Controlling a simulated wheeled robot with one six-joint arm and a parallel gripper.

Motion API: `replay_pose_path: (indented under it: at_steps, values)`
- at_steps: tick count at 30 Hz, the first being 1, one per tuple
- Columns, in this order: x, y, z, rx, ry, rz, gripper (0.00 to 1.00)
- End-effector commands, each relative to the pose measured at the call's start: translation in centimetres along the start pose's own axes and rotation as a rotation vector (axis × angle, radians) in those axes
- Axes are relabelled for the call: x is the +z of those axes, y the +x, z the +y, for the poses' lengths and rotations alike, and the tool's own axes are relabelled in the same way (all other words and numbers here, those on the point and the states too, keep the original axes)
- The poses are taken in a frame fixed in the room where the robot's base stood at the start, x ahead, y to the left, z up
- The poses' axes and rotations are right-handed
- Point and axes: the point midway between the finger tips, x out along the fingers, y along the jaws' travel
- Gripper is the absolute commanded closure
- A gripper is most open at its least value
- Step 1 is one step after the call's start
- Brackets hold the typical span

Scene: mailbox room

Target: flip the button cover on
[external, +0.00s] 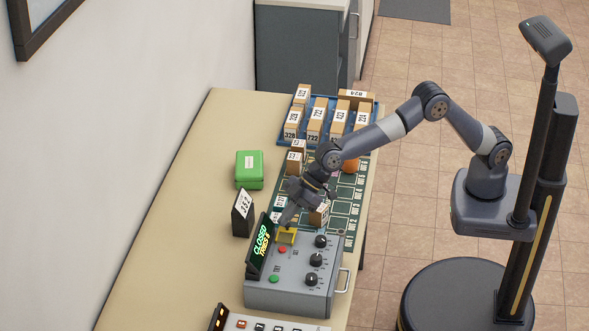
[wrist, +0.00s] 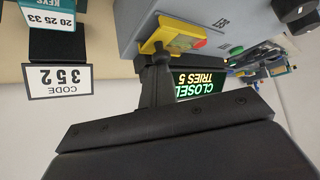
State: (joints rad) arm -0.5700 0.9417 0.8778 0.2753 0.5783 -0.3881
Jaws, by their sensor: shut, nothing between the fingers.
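A grey control box (external: 300,290) stands on the table, with a yellow button cover (external: 287,236) on its top near the back. The cover also shows in the wrist view (wrist: 158,38), next to a red and green patch. I cannot tell for certain how far the cover is tilted. My gripper (external: 286,219) points down just behind the cover. In the wrist view my gripper (wrist: 161,58) is shut and empty, its fingertips at the cover's edge, touching or very close. The box's display (external: 260,243) reads CLOSED, TRIES 5.
The box carries a red button (external: 282,250), a green button (external: 274,279) and black knobs (external: 312,279). A sign reading 352 (external: 243,212) and a green case (external: 250,168) stand left of my arm. Boxes fill a blue tray (external: 281,139) behind. The table's left side is clear.

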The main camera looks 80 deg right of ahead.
Motion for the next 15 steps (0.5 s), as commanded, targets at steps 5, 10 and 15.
replay_pose_path:
  at_steps: [5, 10, 15]
  values:
    - [0.2, 0.1, -0.1, -0.002, 0.0, -0.006, 1.0]
    - [0.2, -0.3, -0.1, -0.002, 0.0, -0.005, 1.0]
    - [0.2, -2.2, -0.1, -0.001, 0.001, -0.002, 1.0]
